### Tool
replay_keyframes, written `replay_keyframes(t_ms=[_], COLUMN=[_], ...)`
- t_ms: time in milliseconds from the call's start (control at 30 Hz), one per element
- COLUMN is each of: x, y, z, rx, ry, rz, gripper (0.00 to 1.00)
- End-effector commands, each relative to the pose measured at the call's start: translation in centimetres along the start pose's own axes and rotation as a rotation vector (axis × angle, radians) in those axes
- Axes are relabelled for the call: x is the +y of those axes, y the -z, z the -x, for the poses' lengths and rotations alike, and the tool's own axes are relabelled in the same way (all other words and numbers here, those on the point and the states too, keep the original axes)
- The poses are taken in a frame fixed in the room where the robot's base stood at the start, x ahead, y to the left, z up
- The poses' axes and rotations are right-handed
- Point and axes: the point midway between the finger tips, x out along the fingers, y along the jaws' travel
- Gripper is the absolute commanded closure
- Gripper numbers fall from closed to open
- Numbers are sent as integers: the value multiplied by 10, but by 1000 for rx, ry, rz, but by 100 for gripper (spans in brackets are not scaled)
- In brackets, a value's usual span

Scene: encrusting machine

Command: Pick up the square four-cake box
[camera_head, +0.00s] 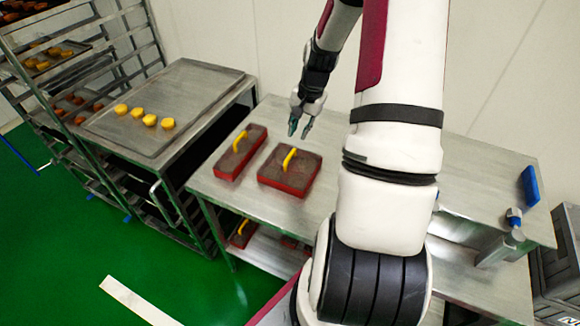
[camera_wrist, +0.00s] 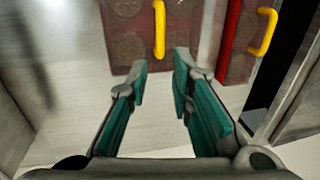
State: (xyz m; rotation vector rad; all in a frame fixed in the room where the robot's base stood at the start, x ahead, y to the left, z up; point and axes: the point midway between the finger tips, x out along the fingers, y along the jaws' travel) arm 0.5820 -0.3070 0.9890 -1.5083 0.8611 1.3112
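The square four-cake box (camera_head: 287,181) is red with a dark top and a yellow handle. It sits on the metal table. In the wrist view its top (camera_wrist: 127,45) shows round cakes, with the yellow handle (camera_wrist: 159,28) standing at the upper middle. My gripper (camera_head: 299,128) hangs above the table, behind the box and apart from it. Its two teal-padded fingers (camera_wrist: 161,68) are open with nothing between them, and their tips point toward the box. The far part of the box is cut off in the wrist view.
A narrower red box (camera_head: 226,168) with a yellow handle stands just left of the square one; in the wrist view (camera_wrist: 240,65) it is at right. Further left, a tray (camera_head: 190,88) holds several yellow cakes. A blue object (camera_head: 530,186) stands at the table's right end.

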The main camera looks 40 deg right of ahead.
Motion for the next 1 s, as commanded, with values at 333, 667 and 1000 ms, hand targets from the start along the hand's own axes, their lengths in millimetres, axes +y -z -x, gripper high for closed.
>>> replay_keyframes(t_ms=[333,667,1000], x=[0,1,0], y=[-1,-9,-8], z=[-53,-83,-108], rx=[-1,-4,1], ry=[-1,-3,-1], rz=[2,3,2], gripper=[79,79,79])
